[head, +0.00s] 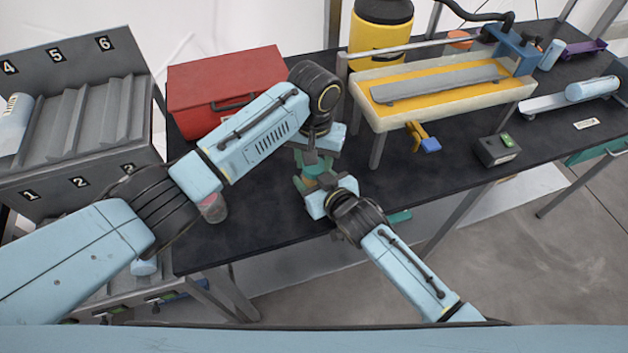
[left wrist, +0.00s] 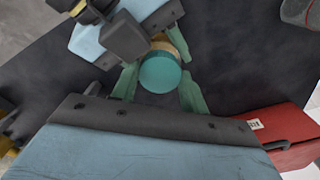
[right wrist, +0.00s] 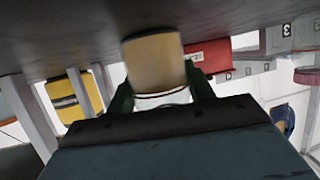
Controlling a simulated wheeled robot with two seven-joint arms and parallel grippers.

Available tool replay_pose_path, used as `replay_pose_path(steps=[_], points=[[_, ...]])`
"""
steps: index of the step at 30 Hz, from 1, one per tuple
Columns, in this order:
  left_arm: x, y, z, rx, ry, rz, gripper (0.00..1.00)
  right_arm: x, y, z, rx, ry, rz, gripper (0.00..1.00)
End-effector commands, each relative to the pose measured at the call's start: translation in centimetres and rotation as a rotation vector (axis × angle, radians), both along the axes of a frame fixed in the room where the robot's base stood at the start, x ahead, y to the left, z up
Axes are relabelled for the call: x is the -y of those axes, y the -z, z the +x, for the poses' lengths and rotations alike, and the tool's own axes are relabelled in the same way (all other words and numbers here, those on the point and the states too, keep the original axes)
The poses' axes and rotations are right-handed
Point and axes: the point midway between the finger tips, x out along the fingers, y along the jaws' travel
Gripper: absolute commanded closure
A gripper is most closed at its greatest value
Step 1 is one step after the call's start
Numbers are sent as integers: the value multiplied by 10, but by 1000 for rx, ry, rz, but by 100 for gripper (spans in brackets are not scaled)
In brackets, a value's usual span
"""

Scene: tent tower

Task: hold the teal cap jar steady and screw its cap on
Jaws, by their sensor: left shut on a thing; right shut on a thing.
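The teal cap (left wrist: 160,73) shows from above in the left wrist view, between the two green fingers of my left gripper (left wrist: 158,88), which is shut on it. The tan jar body (right wrist: 153,62) shows in the right wrist view between the fingers of my right gripper (right wrist: 160,92), which is shut on it. In the head view my left gripper (head: 317,170) comes down from above, and my right gripper (head: 314,190) reaches in from the front right. The cap sits over the jar's top. The join between them is hidden, so I cannot tell how far it is screwed on.
A jar with a pinkish lid (head: 213,207) stands near the table's front left. A red toolbox (head: 225,90) is behind my left arm. A cream-framed stand (head: 440,90) and a small black box (head: 497,149) are to the right. A numbered rack (head: 75,115) is at far left.

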Motion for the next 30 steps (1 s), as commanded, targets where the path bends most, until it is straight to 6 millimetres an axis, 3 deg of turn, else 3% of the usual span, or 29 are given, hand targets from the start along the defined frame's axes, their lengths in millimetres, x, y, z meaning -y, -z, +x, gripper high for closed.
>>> replay_pose_path(steps=[11, 12, 16, 24, 30], points=[[0, 0, 0, 1, 64, -1, 83, 0, 1, 0, -1, 0, 0, 100], [0, 0, 0, 1, 63, -1, 51, 0, 1, 0, -1, 0, 0, 100], [0, 0, 0, 1, 63, -1, 34, 0, 1, 0, -1, 0, 0, 100], [2, -3, 0, 0, 65, -4, 34, 0, 1, 0, -1, -1, 0, 100], [3, -29, -1, -1, 67, -8, 34, 0, 1, 0, -3, 0, -2, 100]])
